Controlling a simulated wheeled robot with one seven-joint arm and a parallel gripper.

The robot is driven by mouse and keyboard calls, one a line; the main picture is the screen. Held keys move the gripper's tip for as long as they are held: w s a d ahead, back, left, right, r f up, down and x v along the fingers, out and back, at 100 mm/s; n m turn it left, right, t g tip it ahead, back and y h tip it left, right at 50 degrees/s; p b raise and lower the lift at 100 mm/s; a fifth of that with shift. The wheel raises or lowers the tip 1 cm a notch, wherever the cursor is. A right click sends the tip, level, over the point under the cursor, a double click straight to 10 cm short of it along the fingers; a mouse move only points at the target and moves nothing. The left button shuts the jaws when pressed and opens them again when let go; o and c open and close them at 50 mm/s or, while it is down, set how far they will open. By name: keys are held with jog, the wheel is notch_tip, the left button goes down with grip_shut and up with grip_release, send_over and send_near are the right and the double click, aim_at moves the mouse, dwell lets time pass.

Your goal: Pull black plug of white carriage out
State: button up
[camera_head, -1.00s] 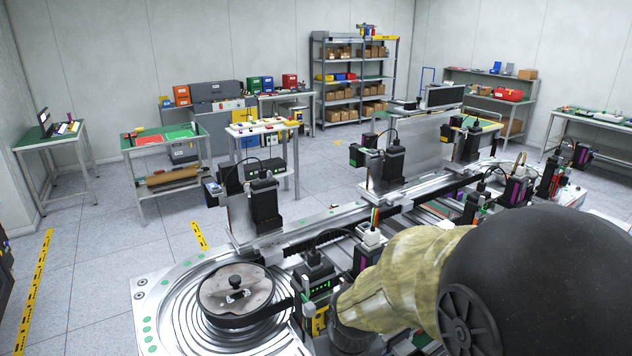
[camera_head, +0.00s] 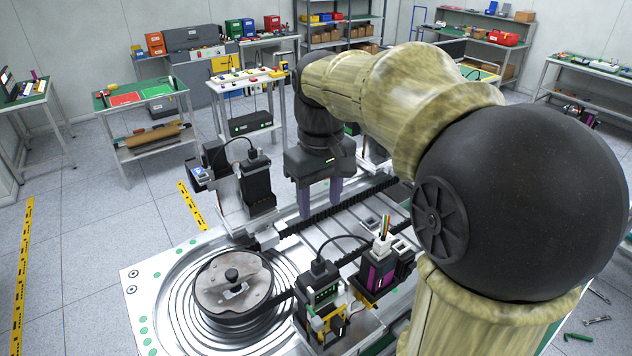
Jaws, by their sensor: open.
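A pale silver-white carriage (camera_head: 234,212) stands on the machine rail in the left middle, with black blocks on it. A black plug (camera_head: 252,158) with a looping black cable sits on top of its taller black block (camera_head: 258,182). I cannot tell for sure that this is the task's carriage. My gripper (camera_head: 320,205) points down to the right of this carriage, over the rail. Its two purple fingers are apart, with nothing seen between them. Another black plug (camera_head: 318,266) sits on a black unit with green lights nearer the camera.
A black and purple unit (camera_head: 378,277) with a white connector and coloured wires stands at the front right of the gripper. A round metal disc (camera_head: 234,286) lies on the left. My arm hides the machine's right side. Benches stand behind.

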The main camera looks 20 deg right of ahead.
aim_at(321, 263)
jog(key=shift+s+f, duration=0.1)
jog(key=shift+s, duration=0.15)
notch_tip(321, 263, down, 17)
jog(key=shift+f+p, duration=0.15)
jog(key=shift+p, duration=0.85)
jog(key=shift+c, duration=0.4)
jog(key=c, duration=1)
